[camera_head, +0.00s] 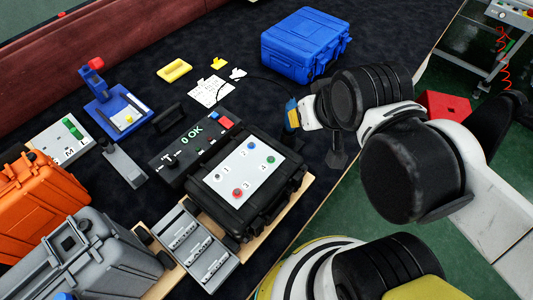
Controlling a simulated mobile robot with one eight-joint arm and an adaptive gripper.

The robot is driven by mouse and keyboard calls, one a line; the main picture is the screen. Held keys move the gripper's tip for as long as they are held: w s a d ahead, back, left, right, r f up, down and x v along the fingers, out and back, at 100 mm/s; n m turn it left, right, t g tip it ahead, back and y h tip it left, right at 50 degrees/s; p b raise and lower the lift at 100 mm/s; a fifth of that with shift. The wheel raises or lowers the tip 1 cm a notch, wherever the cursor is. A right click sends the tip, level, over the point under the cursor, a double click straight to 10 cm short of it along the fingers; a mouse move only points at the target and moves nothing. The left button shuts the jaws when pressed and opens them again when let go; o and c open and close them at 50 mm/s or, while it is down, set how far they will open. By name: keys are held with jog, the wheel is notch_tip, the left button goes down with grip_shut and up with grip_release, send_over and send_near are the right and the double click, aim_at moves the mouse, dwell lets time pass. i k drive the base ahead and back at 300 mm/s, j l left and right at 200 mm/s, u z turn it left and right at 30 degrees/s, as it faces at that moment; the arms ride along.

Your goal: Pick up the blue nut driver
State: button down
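I cannot clearly make out a blue nut driver. A small blue and yellow piece (292,115) shows beside the white end of my wrist, and I cannot tell whether it is a tool or part of my arm. A bit of something blue (63,296) also shows at the bottom left edge, mostly cut off. My gripper (337,158) points down over the right side of the dark table, near its edge. It is partly hidden by my wrist, and its fingers are too small and dark to tell open from shut.
A blue case (305,45) stands at the back. A black box with numbered buttons (245,172) and a grey slotted tray (195,250) lie in front. Orange (45,205) and grey (100,262) cases fill the left front. A red box (445,105) lies beyond the table edge.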

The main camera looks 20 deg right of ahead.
aim_at(291, 104)
jog(key=k+j+z, duration=0.65)
jog(key=k+j, duration=0.25)
